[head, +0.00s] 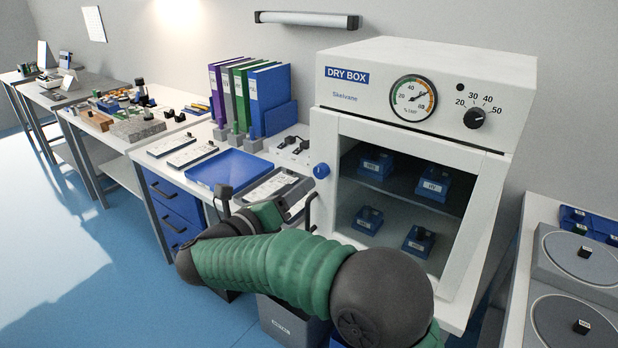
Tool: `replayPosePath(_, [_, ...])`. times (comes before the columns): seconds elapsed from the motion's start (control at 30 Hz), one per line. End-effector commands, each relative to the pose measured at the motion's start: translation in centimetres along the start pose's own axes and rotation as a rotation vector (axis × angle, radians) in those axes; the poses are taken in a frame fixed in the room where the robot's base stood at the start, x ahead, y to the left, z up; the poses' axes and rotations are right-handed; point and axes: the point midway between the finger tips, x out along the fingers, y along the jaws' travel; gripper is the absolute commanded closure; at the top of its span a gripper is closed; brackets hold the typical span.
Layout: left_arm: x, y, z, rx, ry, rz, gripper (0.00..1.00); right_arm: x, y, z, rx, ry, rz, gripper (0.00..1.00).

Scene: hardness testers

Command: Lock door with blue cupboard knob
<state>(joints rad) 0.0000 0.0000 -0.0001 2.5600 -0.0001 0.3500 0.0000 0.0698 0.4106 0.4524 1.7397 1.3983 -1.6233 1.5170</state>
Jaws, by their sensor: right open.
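The white dry box (420,65) stands at the right of the bench against the wall. Its door (325,204) has a white frame and a clear window, and looks shut or nearly shut. The blue cupboard knob (321,171) sits on the left side of the door frame, in plain view. My right gripper (267,196) is open and empty, to the left of the knob and a little below it, apart from it. My right arm hides the bottom left part of the door. My left gripper is not in view.
Blue blocks (434,183) sit on shelves inside the box. A dial (413,97) and a black selector knob (474,118) are above the door. A blue tray (229,168), binders (268,98) and black plugs (292,146) are on the bench left of the box.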

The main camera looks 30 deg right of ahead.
Motion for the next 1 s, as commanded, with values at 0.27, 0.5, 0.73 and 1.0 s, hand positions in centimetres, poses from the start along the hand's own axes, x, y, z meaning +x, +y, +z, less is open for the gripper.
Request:
replayPosePath(0.27, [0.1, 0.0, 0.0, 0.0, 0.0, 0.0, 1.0, 5.8, -0.1, -0.1, 0.0, 0.002, -0.001, 0.48])
replayPosePath(0.5, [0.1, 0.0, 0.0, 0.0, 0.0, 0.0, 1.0, 6.5, -0.1, 0.0, -0.001, -0.001, 0.0, 0.48])
replayPosePath(0.73, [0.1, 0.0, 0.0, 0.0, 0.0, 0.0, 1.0, 6.5, -0.1, 0.0, -0.001, -0.001, 0.0, 0.62])
replayPosePath(1.0, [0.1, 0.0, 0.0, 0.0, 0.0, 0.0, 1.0, 6.5, 0.0, -0.1, -0.002, 0.0, 0.001, 0.98])
